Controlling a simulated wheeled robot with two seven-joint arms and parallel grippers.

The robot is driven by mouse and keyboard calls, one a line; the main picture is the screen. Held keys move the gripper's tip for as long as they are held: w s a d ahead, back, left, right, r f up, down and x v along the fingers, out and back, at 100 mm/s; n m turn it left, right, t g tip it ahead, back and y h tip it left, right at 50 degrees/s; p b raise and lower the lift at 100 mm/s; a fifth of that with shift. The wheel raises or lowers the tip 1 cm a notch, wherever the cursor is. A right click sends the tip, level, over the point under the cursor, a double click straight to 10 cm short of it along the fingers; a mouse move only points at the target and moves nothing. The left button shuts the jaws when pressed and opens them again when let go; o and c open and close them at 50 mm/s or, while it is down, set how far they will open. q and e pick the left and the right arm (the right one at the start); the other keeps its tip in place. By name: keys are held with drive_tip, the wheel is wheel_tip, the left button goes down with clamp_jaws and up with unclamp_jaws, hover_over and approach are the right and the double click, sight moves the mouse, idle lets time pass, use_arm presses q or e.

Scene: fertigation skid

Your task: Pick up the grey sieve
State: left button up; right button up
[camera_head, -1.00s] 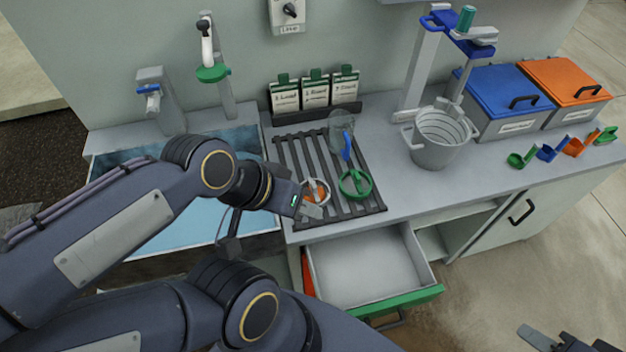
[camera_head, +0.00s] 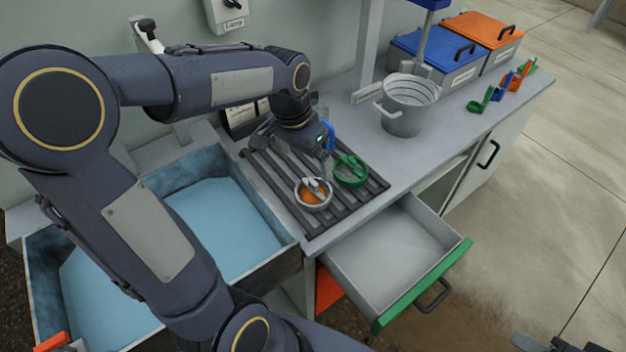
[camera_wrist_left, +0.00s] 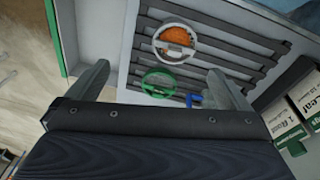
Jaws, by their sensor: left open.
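The grey sieve (camera_head: 313,194) is a pale round ring with a bar across it and orange material inside. It lies on the dark slatted rack (camera_head: 270,177); in the left wrist view the sieve (camera_wrist_left: 174,38) is ahead of the fingers. A green sieve (camera_head: 350,171) lies beside it and also shows in the wrist view (camera_wrist_left: 158,84). My left gripper (camera_head: 326,153) is open and empty, above the rack behind the two sieves. Its two fingers stand apart in the wrist view (camera_wrist_left: 160,78).
A blue basin (camera_head: 215,225) lies left of the rack. An open drawer (camera_head: 440,268) juts out in front. A grey bucket (camera_head: 406,108), a blue-lidded bin (camera_head: 432,50) and an orange-lidded bin (camera_head: 484,32) stand right. The blue handle (camera_head: 330,135) is close to my left gripper.

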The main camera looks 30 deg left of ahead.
use_arm(q)
drive_tip(key=m+g+y+b, duration=0.1)
drive_tip(key=m+b, duration=0.1)
drive_tip(key=b, duration=0.2)
approach(312, 183)
drive_tip(key=f, duration=0.5)
drive_tip(key=shift+w+d+f, duration=0.1)
drive_tip(key=shift+w+d, duration=0.15)
drive_tip(key=shift+w, duration=0.15)
drive_tip(key=f, duration=0.6)
drive_tip(key=shift+s+a+f, duration=0.1)
drive_tip(key=shift+s+a, duration=0.05)
drive_tip(key=shift+s, duration=0.15)
drive_tip(key=shift+f, duration=0.5)
drive_tip(key=c, duration=0.7)
use_arm(e)
drive_tip(key=shift+s+a+f, duration=0.1)
drive_tip(key=shift+s+f, duration=0.1)
drive_tip(key=shift+f, duration=1.15)
drive_tip(key=shift+s+a+f, duration=0.1)
drive_tip(key=shift+s+f, duration=0.1)
drive_tip(key=shift+f, duration=1.1)
use_arm(q)
drive_tip(key=shift+r, duration=0.1)
